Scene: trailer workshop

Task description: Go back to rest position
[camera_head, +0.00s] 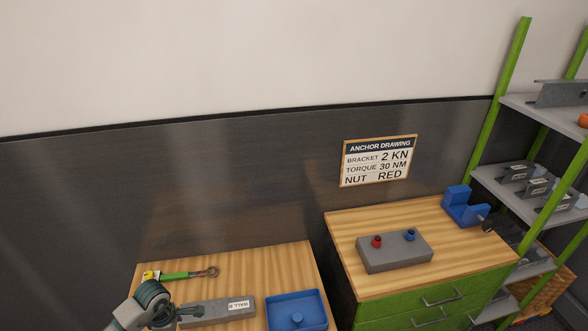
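My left gripper (188,313) is at the bottom left, dark and partly cut off by the picture's edge. It is over or beside a grey block (217,309) with a white label on the left wooden bench (280,262). I cannot tell whether its fingers are open, or whether they touch the block. My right gripper is not in view.
A green-handled tool (180,275) and a blue tray (296,296) with a blue piece are on the left bench. The right bench (440,215) holds a grey block (395,251) with red and blue knobs, and a blue vise-like fixture (462,207). Green-framed shelves (497,70) stand right.

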